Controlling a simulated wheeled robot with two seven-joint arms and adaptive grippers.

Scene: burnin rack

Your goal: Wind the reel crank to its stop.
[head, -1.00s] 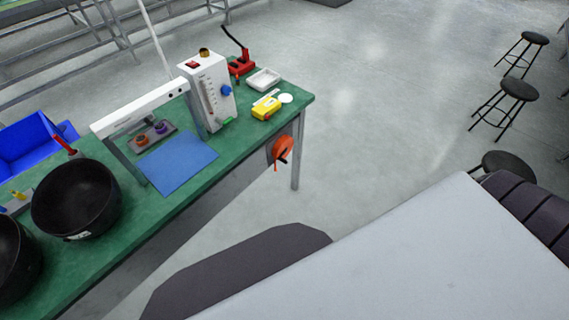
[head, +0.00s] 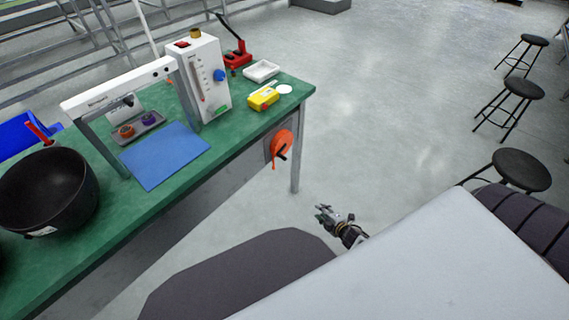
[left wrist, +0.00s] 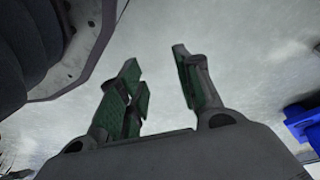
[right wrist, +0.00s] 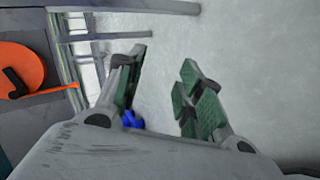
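The orange reel (head: 282,143) with its dark crank is mounted on the front side of the green bench, near its right end. It also shows in the right wrist view (right wrist: 24,70) at the left edge, with a black crank piece and an orange strip running right. My right gripper (head: 322,213) is below and right of the reel in the head view, apart from it. The right wrist view shows its fingers (right wrist: 160,92) spread with nothing between them. My left gripper (left wrist: 158,75) is open and empty in the left wrist view and is outside the head view.
The green bench (head: 255,128) carries a white metered box (head: 208,80), a blue mat (head: 165,155), a yellow device (head: 263,97) and a black pot (head: 48,190). A bench leg (head: 295,165) stands beside the reel. Stools (head: 521,170) stand far right. Floor right of the bench is clear.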

